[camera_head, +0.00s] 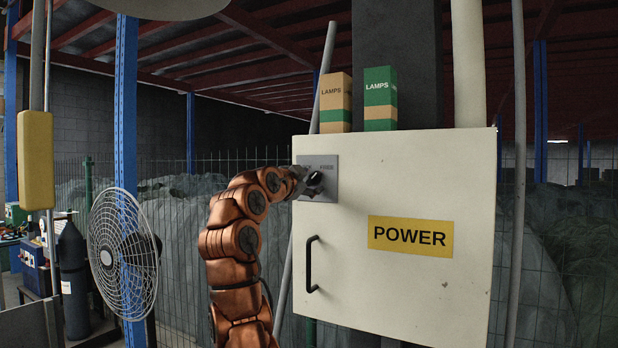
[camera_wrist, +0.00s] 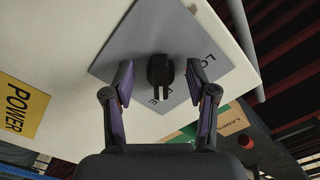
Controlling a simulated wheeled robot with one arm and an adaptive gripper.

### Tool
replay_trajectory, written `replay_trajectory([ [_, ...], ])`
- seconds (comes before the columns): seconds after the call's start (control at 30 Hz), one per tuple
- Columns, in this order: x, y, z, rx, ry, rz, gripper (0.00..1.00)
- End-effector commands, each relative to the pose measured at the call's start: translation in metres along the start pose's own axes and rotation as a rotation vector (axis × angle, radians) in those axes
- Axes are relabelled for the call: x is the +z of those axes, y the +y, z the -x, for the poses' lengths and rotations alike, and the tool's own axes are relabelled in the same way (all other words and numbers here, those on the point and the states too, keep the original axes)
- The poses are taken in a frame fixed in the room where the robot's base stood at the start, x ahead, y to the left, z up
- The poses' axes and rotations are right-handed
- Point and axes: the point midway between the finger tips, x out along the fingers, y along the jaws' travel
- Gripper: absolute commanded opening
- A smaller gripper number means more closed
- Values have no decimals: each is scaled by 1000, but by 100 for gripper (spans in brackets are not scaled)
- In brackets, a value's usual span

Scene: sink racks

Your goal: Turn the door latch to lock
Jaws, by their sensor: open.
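The door latch is a black knob on a grey plate (camera_head: 329,164) at the upper left of the white cabinet door (camera_head: 400,285). My gripper (camera_head: 310,182) is at the plate, in front of the latch, and partly hides it in the head view. In the wrist view the black latch (camera_wrist: 160,72) lies between the two fingertips of my gripper (camera_wrist: 160,84). The fingers are spread, with a visible gap on each side of the latch. Lettering on the plate (camera_wrist: 150,35) is partly hidden by the latch.
The door has a black handle (camera_head: 309,264) and a yellow POWER label (camera_head: 410,236). Two lamp boxes, one tan (camera_head: 335,102) and one green (camera_head: 380,98), stand on the cabinet top. A fan (camera_head: 122,254) stands at the left, before a wire fence.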

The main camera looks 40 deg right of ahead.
Motion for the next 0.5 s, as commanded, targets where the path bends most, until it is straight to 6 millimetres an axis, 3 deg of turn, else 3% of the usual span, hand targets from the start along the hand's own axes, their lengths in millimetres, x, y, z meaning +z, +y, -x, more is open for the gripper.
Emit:
replay_trajectory([
  [0.33, 0, 0, -3, -1, 0, 0, 56],
  [0.5, 0, 0, -3, -1, 0, 0, 39],
])
